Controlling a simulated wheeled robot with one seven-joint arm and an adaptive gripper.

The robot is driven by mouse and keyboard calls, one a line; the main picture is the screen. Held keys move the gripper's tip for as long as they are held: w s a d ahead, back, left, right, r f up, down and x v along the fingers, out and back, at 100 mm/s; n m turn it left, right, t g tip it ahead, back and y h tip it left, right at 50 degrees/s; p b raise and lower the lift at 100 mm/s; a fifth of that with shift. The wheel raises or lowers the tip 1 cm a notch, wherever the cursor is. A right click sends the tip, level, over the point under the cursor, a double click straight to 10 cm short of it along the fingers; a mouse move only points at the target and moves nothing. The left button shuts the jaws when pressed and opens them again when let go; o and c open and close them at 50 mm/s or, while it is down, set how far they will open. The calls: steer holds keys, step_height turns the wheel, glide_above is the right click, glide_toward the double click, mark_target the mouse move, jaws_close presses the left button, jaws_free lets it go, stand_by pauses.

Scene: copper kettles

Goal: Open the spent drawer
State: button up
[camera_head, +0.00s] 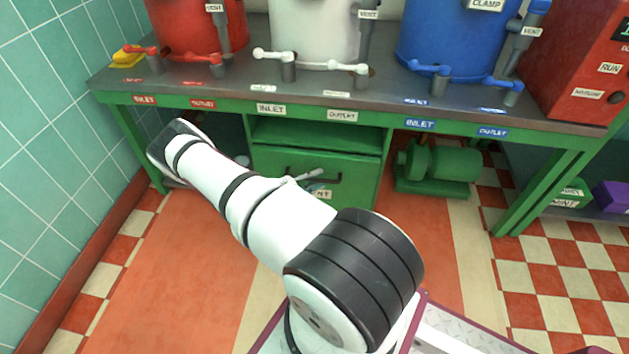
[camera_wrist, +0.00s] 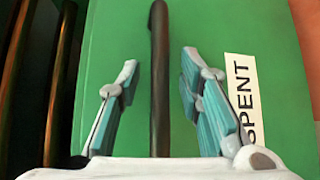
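The spent drawer (camera_head: 352,165) is a green front under the bench, and it looks shut in the head view. Its white SPENT label (camera_wrist: 241,100) shows in the wrist view, turned sideways. The dark bar handle (camera_wrist: 159,110) runs lengthwise between the two fingers of my gripper (camera_wrist: 160,62). The fingers are open, one on each side of the bar, with a visible gap to it on both sides. In the head view my arm hides most of the gripper, and only a pale finger part shows by the handle (camera_head: 336,181).
The green bench (camera_head: 230,104) carries red, white and blue vessels with valve levers along its front. A green pump (camera_head: 440,165) stands under the bench, right of the drawer. Tiled wall (camera_head: 50,120) bounds the left. Floor in front of the drawer is partly covered by my arm.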

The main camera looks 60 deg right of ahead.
jaws_close()
steer(key=shift+a, duration=0.1)
